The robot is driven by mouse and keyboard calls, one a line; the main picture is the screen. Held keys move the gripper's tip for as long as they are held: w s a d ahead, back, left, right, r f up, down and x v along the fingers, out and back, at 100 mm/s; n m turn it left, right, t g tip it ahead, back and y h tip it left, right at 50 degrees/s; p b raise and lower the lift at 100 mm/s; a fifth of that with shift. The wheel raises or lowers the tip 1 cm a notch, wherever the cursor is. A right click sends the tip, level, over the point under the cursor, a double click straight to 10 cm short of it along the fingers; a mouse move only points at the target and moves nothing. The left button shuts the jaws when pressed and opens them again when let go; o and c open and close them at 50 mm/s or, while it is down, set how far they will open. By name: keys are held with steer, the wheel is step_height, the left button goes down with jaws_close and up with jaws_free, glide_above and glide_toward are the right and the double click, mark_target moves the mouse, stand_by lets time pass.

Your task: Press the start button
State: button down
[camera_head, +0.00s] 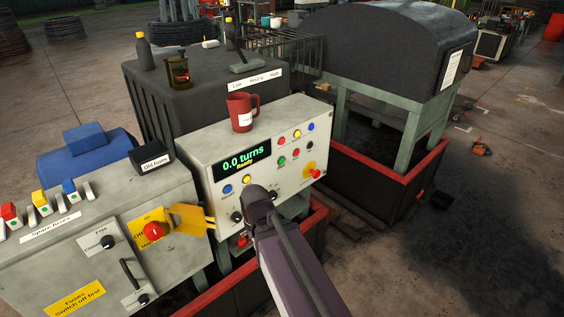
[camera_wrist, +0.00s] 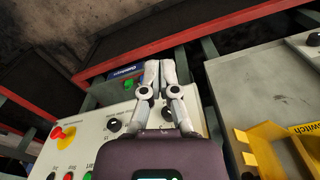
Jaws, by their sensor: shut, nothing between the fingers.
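The control panel (camera_head: 214,174) is a pale box with a green display (camera_head: 243,159) reading "0.0 turns" and "Ready". A green button (camera_head: 282,161) sits right of the display, in a row with a red and a dark one. In the wrist view the green button (camera_wrist: 88,176) is at the bottom edge, beside a partly visible label that seems to read "Start". My gripper (camera_wrist: 157,66) is shut and empty, in front of the panel's lower part, with its fingertips past the panel's lower edge and apart from the green button. In the head view my arm hides the fingers.
A red emergency-type button (camera_head: 314,172) on yellow is right of the green button. A red mug (camera_head: 241,112) stands on the panel top. A grey fuse cabinet (camera_head: 180,249) with an open yellow hasp (camera_head: 188,217) stands left. Red-rimmed trays lie below.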

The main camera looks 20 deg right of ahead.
mark_target(282, 161)
steer(key=w+d+m+t+y+b, duration=0.2)
steer(key=w+d+m+t+y, duration=0.15)
steer(key=w+d, duration=0.75)
steer(key=w+d+r+m+t+y, duration=0.1)
steer(key=w+d+m+t, duration=0.1)
steer(key=w+d, duration=0.2)
steer(key=w+d+r+m+t+y+b, duration=0.1)
steer(key=w+d, duration=0.4)
steer(key=d, duration=0.5)
steer(key=shift+w+d+r+m+t+y, duration=0.15)
steer(key=shift+d+r+m+t+y, duration=0.2)
steer(key=shift+r+y, duration=0.3)
steer(key=shift+w+a+r, duration=0.1)
steer(key=shift+w, duration=0.1)
steer(key=w+a, duration=0.1)
steer(key=w, duration=0.1)
steer(key=w+a, duration=0.1)
steer(key=w, duration=0.5)
steer(key=shift+a, duration=0.4)
